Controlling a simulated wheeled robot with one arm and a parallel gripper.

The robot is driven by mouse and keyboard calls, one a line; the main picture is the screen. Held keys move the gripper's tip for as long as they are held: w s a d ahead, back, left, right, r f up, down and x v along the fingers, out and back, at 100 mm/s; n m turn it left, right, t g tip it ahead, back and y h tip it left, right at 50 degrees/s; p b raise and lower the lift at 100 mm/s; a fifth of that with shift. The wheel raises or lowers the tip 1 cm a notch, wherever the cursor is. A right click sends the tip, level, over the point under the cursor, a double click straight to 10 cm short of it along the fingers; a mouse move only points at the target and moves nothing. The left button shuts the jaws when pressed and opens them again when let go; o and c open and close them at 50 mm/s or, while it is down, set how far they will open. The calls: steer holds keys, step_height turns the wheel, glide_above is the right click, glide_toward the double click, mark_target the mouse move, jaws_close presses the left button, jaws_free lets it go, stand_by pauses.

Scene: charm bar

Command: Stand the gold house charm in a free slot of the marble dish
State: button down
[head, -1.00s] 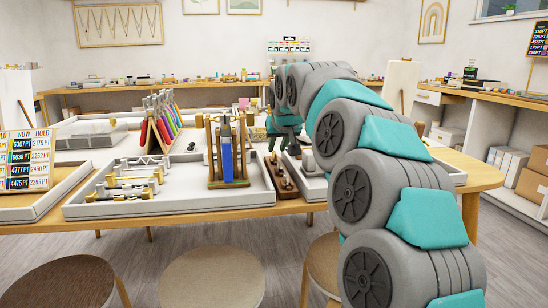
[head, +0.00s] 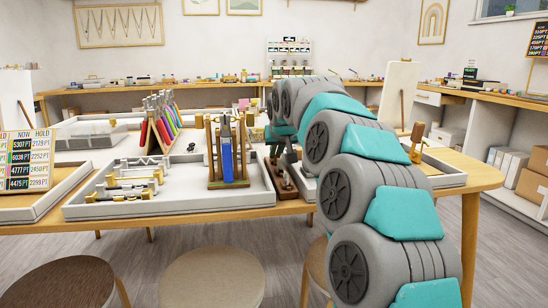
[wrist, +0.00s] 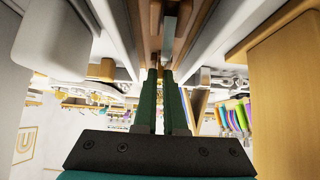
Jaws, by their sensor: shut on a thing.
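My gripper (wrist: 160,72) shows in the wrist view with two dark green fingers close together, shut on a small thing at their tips. I take it to be the gold house charm, but its outline is too small and dark to make out. Brown wooden and pale surfaces lie close around the fingertips. In the head view my gripper is mostly hidden behind my arm, near the wooden block at the right end of the big tray. I cannot clearly pick out the marble dish or its free slots.
A wooden block (head: 283,182) stands right of a white tray (head: 130,208). In the tray are a wooden stand with a blue piece (head: 227,160) and several silver-and-gold tools. A rack of coloured pliers (head: 162,122) stands behind. Stools stand in front of the table.

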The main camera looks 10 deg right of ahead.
stand_by(0.4)
steer(key=shift+r+p, duration=1)
steer(key=shift+r, duration=1.5)
